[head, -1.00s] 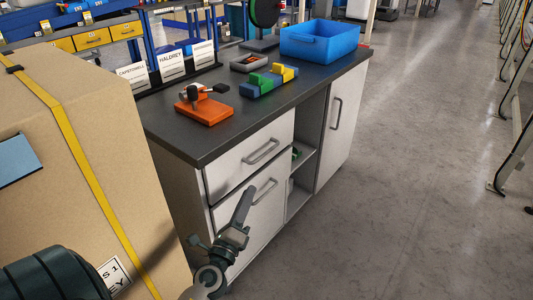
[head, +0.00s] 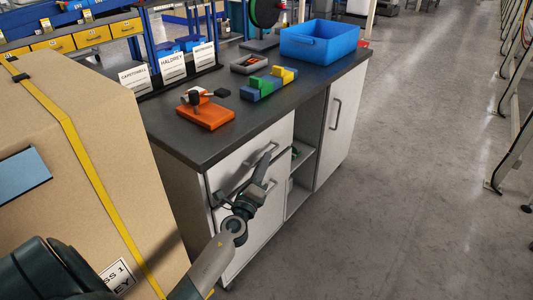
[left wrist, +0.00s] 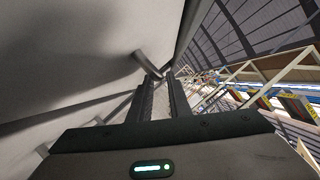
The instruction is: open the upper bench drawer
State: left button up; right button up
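The upper bench drawer (head: 225,174) is a pale front under the dark worktop, and it looks shut. Its grey bar handle (head: 272,148) is partly covered by my left gripper (head: 264,162). The left gripper's fingertips are at or very near this handle; contact cannot be told. In the left wrist view, the two dark fingers (left wrist: 160,84) stand apart with a gap between them. A grey handle bar (left wrist: 146,63) shows by the fingertips, close to the pale front. I cannot see it clamped. My right gripper is in neither view.
A lower door or drawer (head: 236,245) sits below, its handle partly behind my gripper. A large strapped cardboard box (head: 90,150) stands close on the left. The worktop (head: 170,125) bears a blue bin (head: 312,45) and an orange block (head: 206,117).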

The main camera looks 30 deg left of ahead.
pick_arm(q)
jog(key=shift+x, duration=1.8)
grip_shut()
